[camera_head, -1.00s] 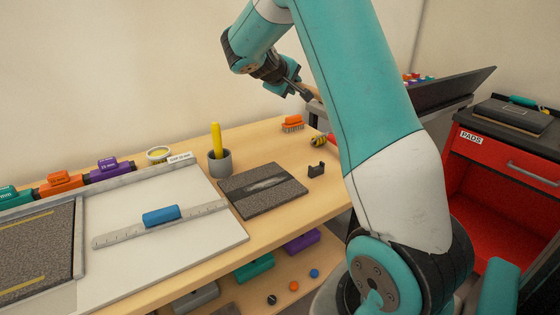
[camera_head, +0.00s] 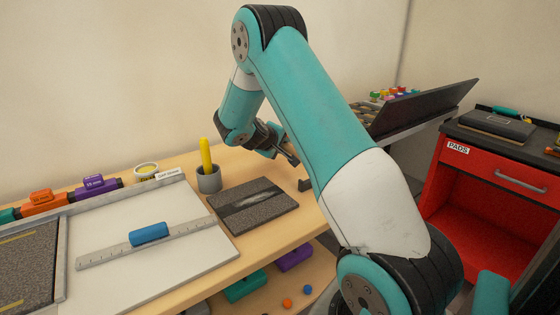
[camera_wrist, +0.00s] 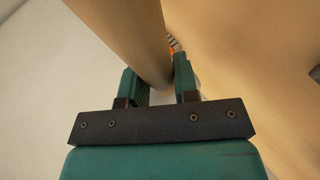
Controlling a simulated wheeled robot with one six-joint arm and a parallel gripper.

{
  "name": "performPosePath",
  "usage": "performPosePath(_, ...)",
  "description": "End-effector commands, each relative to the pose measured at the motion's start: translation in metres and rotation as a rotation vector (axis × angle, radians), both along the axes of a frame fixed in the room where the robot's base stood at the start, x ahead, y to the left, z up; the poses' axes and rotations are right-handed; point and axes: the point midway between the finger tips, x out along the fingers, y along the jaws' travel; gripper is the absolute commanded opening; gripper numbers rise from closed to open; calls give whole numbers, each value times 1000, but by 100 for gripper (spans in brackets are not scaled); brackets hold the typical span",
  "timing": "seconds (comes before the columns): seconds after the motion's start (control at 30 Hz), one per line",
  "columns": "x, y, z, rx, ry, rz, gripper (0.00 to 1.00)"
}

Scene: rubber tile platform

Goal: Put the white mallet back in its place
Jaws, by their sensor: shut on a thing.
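My gripper (camera_head: 290,154) is low over the back right of the bench, partly hidden behind my arm. In the wrist view my gripper (camera_wrist: 160,78) has its fingers on both sides of a tan round handle (camera_wrist: 128,35), shut on it. I take this to be the white mallet's handle; I cannot make out the head. A small black bracket (camera_head: 305,184) stands on the bench just below and right of my gripper; whether it is the mallet's place cannot be told.
A grey cup (camera_head: 208,180) with a yellow stick and a dark grey tile (camera_head: 252,214) are near my gripper. A white board (camera_head: 200,262) with a ruler (camera_head: 190,236) lies left. A red cabinet (camera_head: 470,205) stands right. An orange brush (camera_wrist: 173,43) shows behind the handle.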

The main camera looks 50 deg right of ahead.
Motion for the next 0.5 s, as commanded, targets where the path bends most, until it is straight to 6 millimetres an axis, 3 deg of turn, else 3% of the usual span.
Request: performPosePath(0.5, 0, 0, -52, -2, -1, 0, 0)
